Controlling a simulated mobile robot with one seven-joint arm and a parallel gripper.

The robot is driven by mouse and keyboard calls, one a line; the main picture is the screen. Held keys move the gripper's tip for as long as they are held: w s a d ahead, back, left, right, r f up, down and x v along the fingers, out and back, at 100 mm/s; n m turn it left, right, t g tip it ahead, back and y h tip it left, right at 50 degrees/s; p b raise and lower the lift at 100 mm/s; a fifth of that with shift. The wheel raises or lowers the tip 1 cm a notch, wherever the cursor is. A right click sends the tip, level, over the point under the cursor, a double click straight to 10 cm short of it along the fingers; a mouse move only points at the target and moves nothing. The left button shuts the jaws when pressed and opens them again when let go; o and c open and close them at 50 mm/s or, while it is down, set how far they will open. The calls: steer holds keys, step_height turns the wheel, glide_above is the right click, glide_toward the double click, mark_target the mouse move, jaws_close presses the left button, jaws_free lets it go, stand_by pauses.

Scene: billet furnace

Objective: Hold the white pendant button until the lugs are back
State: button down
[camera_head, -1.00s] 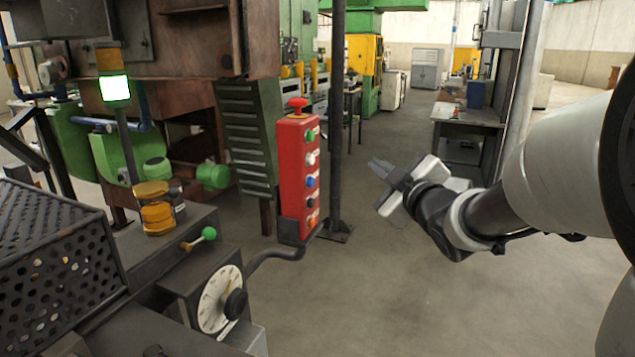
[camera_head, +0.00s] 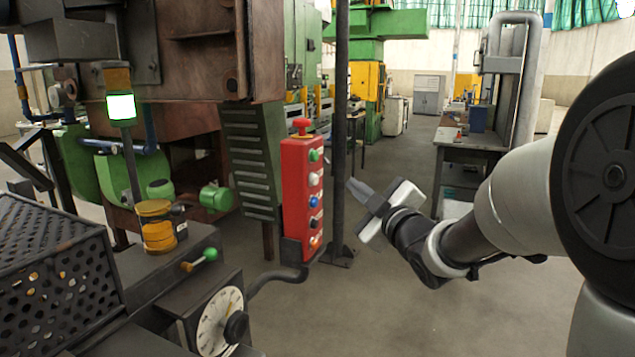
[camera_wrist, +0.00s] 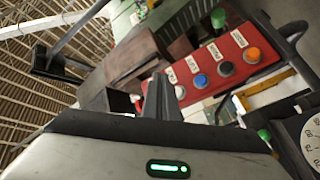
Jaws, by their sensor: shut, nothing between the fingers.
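The red pendant (camera_head: 295,190) stands upright on a bent arm, with a red mushroom knob on top and a column of coloured buttons. Its white button (camera_head: 313,179) sits below a green one and above a blue one. In the wrist view the pendant (camera_wrist: 235,48) lies diagonally, and the white button (camera_wrist: 180,92) is just right of my fingers. My gripper (camera_head: 352,184) is shut and empty, right of the pendant at about the white button's height. It appears apart from the button. The fingers also show in the wrist view (camera_wrist: 162,98). I cannot make out the lugs.
A dark post (camera_head: 340,130) stands just behind the pendant. A lit lamp (camera_head: 121,106) glows pale green at left. A dial (camera_head: 219,322) and a green-knobbed lever (camera_head: 210,255) are at lower left, near a perforated guard (camera_head: 50,275). Floor at the lower middle is clear.

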mark_target(314, 180)
steer(key=shift+w+a+b, duration=0.3)
steer(key=shift+a, duration=0.45)
steer(key=shift+w+a+b, duration=0.25)
steer(key=shift+w+a, duration=0.1)
steer(key=shift+a, duration=0.45)
steer(key=shift+w+a+b, duration=0.3)
steer(key=shift+a, duration=0.45)
steer(key=shift+w+a+b, duration=0.15)
steer(key=shift+a+b, duration=0.25)
steer(key=shift+b, duration=0.1)
steer(key=shift+w+a+b, duration=0.2)
steer(key=shift+a+b, duration=0.2)
steer(key=shift+a, duration=0.1)
stand_by(4.7)
